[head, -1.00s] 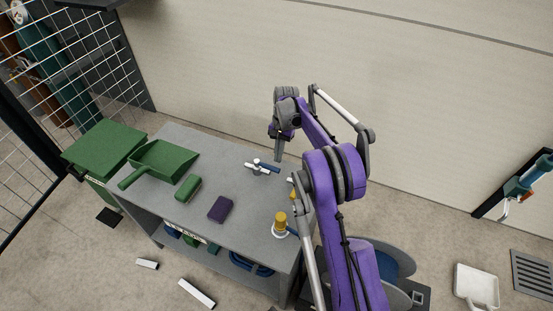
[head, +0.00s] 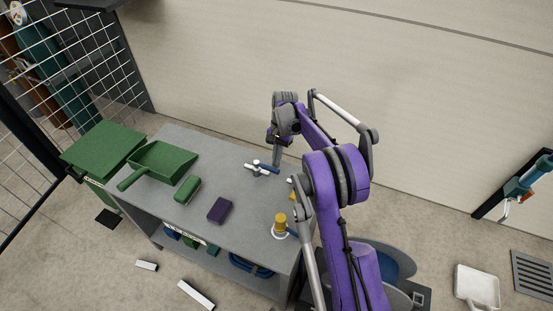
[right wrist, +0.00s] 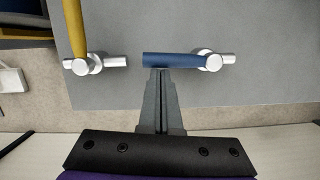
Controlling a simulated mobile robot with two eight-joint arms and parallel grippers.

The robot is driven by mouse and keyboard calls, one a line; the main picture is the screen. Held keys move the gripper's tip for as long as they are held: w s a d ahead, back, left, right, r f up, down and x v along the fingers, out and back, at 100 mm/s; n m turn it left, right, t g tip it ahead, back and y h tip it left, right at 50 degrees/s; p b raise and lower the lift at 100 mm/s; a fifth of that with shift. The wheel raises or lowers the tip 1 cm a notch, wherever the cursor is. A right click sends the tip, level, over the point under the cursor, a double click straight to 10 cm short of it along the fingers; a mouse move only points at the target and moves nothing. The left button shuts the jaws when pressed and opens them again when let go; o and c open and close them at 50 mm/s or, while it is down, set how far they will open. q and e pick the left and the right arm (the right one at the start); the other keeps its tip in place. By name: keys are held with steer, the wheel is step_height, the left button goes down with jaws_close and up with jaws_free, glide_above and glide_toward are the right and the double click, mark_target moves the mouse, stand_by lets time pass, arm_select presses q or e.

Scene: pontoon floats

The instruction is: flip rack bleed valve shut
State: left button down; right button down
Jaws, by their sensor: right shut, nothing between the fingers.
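A silver valve (right wrist: 213,61) with a blue lever (right wrist: 172,60) is on the grey bench top. The lever lies in line with the valve's pipe stub. In the head view this blue-levered valve (head: 257,168) is near the bench's back edge. A second silver valve (right wrist: 85,64) has a yellow lever (right wrist: 73,25) set crossways to its stub. No readable label shows which is the rack bleed valve. My right gripper (right wrist: 162,72) is shut and empty, its tips at the blue lever's edge near its free end; contact is unclear. In the head view it (head: 276,163) points down beside that valve. My left gripper is not in view.
The bench (head: 170,212) also holds a green dustpan (head: 163,160), a green brush (head: 187,190), a purple block (head: 220,209) and a yellow-topped fitting (head: 280,222). A wall stands behind. My right arm hides the bench's right end.

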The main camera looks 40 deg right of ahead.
steer(key=shift+s+a+m, duration=0.15)
steer(key=shift+m, duration=0.15)
steer(key=a+m, duration=0.1)
steer(key=m, duration=0.1)
steer(key=s+a+m+t+b, duration=0.1)
steer(key=m, duration=0.1)
steer(key=shift+s+a, duration=0.1)
steer(key=shift+s, duration=0.05)
steer(key=a+m, duration=0.2)
steer(key=m, duration=0.1)
steer(key=shift+s+a+m+t+b, duration=0.2)
steer(key=shift+m+t+b, duration=0.1)
steer(key=shift+t+b, duration=0.1)
steer(key=a+m, duration=0.1)
steer(key=m, duration=0.1)
steer(key=a+m+t, duration=0.1)
steer(key=m, duration=0.1)
steer(key=shift+w+a+m+b, duration=0.2)
steer(key=shift+a+m+b, duration=0.1)
steer(key=shift+a+b, duration=0.05)
steer(key=m, duration=0.1)
steer(key=w+a+m+h, duration=0.1)
steer(key=shift+a+m, duration=0.3)
steer(key=shift+m, duration=0.1)
steer(key=shift+w+a, duration=0.25)
steer(key=shift+a, duration=0.05)
